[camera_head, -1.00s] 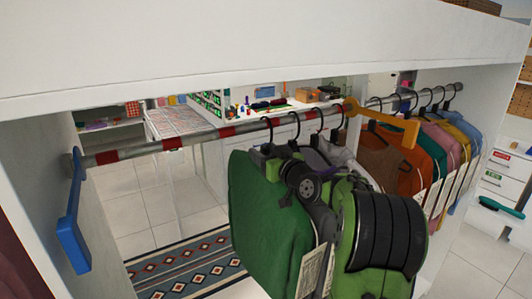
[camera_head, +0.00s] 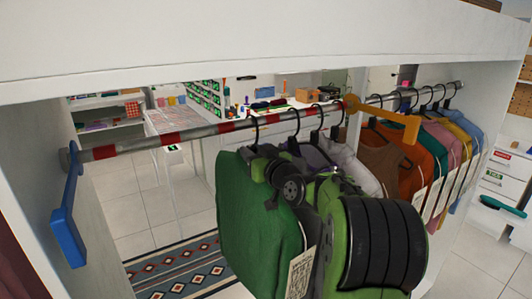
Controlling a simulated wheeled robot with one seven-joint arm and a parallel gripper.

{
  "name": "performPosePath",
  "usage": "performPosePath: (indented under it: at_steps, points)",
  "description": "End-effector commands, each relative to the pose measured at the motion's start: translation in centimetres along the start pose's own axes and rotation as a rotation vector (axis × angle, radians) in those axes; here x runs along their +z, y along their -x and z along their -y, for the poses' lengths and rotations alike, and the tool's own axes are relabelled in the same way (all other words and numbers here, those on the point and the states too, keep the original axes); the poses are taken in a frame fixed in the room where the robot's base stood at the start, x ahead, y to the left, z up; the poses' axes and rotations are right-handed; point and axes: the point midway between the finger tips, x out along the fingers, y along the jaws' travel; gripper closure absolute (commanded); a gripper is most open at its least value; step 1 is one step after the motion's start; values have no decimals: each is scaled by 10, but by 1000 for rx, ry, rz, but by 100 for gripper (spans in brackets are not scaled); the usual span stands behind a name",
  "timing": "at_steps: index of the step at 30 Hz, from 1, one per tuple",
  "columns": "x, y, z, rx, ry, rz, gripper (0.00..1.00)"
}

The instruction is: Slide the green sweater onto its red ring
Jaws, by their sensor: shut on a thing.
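The green sweater (camera_head: 246,232) hangs from a dark hanger hook (camera_head: 255,128) on the rail, leftmost of the clothes. Several red rings mark the rail. The hook is just right of one red ring (camera_head: 228,128), apart from it. Another red ring (camera_head: 169,138) is further left, and one (camera_head: 101,152) is near the rail's left end. My gripper (camera_head: 264,166) is shut on the top of the sweater by its hanger. My own arm hides the fingertips partly and the sweater's right side.
An orange divider (camera_head: 385,122) sits on the rail, with several coloured clothes beyond it to the right. A grey garment (camera_head: 312,158) and a white one (camera_head: 350,165) hang close right of the sweater. The rail between is bare.

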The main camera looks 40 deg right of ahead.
Motion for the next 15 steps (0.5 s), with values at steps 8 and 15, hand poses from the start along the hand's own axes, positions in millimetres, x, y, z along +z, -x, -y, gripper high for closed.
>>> performPosePath:
  at_steps: [8, 15]
  points:
    - [1, 0, 23, -4, -1, 1, 95]
    - [2, 0, 42, -5, -1, 2, 95]
